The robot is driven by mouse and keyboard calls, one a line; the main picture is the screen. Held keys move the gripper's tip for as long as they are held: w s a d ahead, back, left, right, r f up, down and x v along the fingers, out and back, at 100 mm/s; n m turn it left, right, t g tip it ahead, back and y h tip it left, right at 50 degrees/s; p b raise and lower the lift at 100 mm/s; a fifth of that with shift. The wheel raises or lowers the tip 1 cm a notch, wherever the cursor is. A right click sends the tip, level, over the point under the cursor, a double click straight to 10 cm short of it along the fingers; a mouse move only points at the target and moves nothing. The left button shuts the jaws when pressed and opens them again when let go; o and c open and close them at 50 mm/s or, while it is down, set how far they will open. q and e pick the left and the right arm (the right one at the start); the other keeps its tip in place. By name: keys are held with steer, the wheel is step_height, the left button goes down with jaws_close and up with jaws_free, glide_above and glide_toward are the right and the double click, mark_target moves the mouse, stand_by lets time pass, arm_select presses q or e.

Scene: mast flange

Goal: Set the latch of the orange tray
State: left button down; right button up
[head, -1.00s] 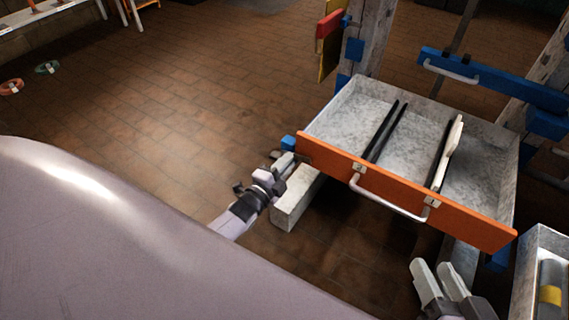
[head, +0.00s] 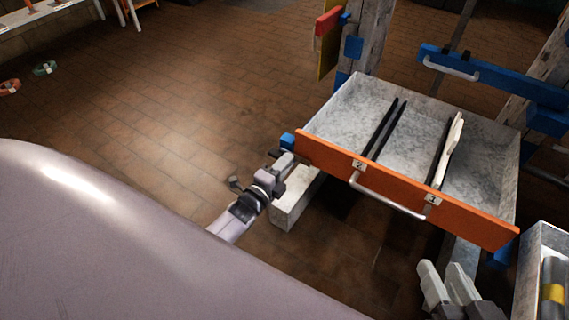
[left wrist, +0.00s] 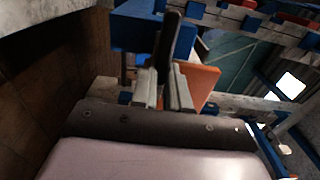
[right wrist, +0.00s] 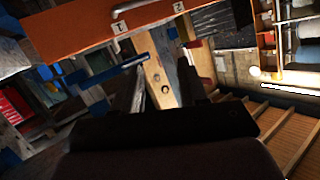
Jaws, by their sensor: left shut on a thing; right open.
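The orange tray is a pulled-out metal tray with an orange front (head: 400,190) and a bar handle (head: 385,200). A blue block (head: 287,141) sits at the front's left end. My left gripper (head: 284,164) is there too, shut on a dark lever (left wrist: 167,45), which seems to be the latch. In the left wrist view the lever stands upright between the fingers, before a blue block (left wrist: 138,32), with the orange front (left wrist: 203,82) to the right. The fingers hide the lever's lower end. My right gripper (head: 443,275) is open and empty, below the front's right part; its fingers (right wrist: 163,90) are apart.
Two dark bars (head: 385,130) and a white piece (head: 453,140) lie in the tray. A blue front with a handle (head: 490,78) stands behind it. A grey box with a cylinder (head: 550,280) is close at my right gripper's right. The floor at left is mostly clear.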

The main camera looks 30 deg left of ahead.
arm_select(q)
steer(key=c, duration=1.2)
jaws_free()
steer(key=shift+w+r, duration=0.15)
steer(key=shift+w, duration=0.05)
steer(key=shift+c, duration=0.2)
steer(key=shift+o, duration=0.6)
arm_select(e)
steer(key=shift+w, duration=0.15)
arm_select(q)
steer(key=shift+s, duration=0.15)
arm_select(e)
steer(key=shift+r, duration=0.1)
arm_select(q)
steer(key=s+p, duration=0.2)
steer(key=s, duration=0.5)
steer(key=shift+a+p, duration=0.25)
steer(key=shift+p, duration=0.15)
arm_select(e)
steer(key=shift+w+a+m+g+y, duration=0.15)
steer(key=shift+a+m+g+y, duration=0.3)
steer(key=shift+a, duration=0.55)
